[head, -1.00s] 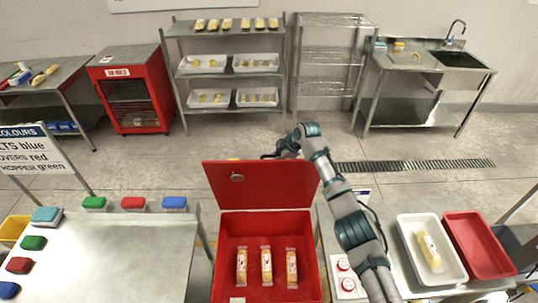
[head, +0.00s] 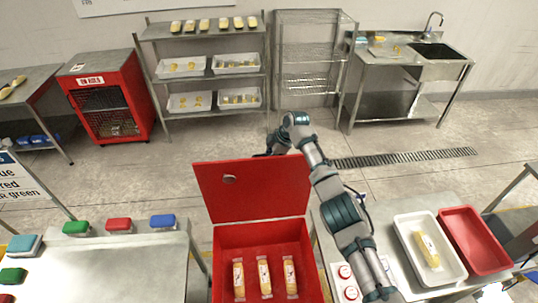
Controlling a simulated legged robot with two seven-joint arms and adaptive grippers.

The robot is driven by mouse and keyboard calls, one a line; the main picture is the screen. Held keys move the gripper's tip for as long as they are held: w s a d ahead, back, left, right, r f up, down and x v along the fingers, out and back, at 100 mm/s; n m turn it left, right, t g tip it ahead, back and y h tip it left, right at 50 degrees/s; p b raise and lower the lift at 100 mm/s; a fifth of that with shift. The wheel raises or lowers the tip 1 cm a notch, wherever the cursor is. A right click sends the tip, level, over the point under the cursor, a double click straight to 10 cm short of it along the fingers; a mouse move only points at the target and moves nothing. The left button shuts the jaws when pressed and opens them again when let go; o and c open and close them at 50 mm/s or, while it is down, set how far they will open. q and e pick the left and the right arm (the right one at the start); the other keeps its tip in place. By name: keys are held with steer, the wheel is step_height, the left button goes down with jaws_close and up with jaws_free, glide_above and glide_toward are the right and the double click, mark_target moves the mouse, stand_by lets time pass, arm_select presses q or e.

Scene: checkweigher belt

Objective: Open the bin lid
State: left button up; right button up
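The red bin (head: 225,240) stands at the front centre in the head view, with several wrapped yellow packs (head: 264,277) lying inside. Its red lid (head: 262,188) is raised, standing up at the back edge with the inside facing me and a small round fitting at its upper left. My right arm reaches over the bin's right side, and its gripper (head: 274,143) is behind the lid's upper edge. The fingers are dark, small and partly hidden, so I cannot tell whether they are open or shut. My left gripper is not in view.
A steel table (head: 110,265) with coloured blocks stands at the left. At the right, a white tray (head: 452,272) holding one pack and an empty red tray (head: 476,240) sit on a steel table. Red and white buttons (head: 345,271) are beside the bin. Racks and a sink stand far behind.

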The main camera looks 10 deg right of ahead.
steer(key=shift+o, duration=0.8)
steer(key=shift+w, duration=0.1)
steer(key=shift+w+a+r, duration=0.1)
steer(key=shift+w+a, duration=0.05)
steer(key=v, duration=1.1)
steer(key=shift+r, duration=0.3)
